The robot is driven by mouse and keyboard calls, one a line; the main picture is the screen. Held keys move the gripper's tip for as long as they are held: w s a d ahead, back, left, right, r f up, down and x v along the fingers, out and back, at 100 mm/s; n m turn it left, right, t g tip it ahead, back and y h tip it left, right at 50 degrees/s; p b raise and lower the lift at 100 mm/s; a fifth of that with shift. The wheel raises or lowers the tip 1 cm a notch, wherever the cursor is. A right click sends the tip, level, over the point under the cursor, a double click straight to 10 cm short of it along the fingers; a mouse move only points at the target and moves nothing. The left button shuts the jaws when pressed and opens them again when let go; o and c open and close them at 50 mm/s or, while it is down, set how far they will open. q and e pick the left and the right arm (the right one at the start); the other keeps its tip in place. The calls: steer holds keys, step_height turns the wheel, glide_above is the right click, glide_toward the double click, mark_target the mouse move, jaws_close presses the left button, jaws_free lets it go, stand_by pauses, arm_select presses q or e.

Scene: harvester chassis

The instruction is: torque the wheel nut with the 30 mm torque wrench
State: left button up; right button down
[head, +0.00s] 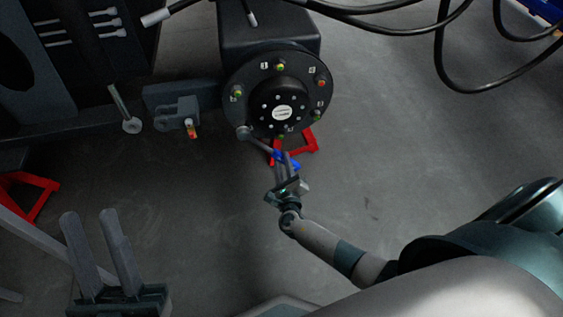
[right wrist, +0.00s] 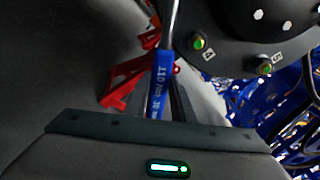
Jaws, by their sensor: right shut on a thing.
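The round black wheel hub (head: 281,112) carries several nuts with coloured marks around its rim. The torque wrench has a steel shaft (head: 262,146) and a blue handle (right wrist: 160,88) with white lettering. Its head (head: 243,132) is at the hub's lower-left rim and covers what is there; I cannot tell whether it is seated on a nut. My right gripper (head: 282,168) is shut on the blue handle, below the hub. Two marked nuts (right wrist: 199,44) (right wrist: 265,66) show at the right wrist view's upper right. My left gripper (head: 89,214) is open and empty at lower left, well away from the hub.
A red stand (head: 301,142) is on the floor behind the wrench handle. Another red stand (head: 38,197) is at the left. A dark chassis beam (head: 80,130) runs left of the hub. Black cables (head: 440,60) hang at upper right. The grey floor right of the hub is clear.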

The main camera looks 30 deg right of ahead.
steer(key=d+r+n+p, duration=0.2)
steer(key=p, duration=0.1)
steer(key=shift+s+d+r, duration=0.15)
steer(key=shift+s+r, duration=0.1)
steer(key=shift+s, duration=0.05)
steer(key=shift+w, duration=0.1)
stand_by(0.6)
steer(key=shift+w+a+f+m, duration=0.1)
steer(key=shift+a+f+m, duration=0.2)
steer(key=shift+a+m, duration=0.1)
steer(key=shift+d+r, duration=0.1)
steer(key=shift+d, duration=0.1)
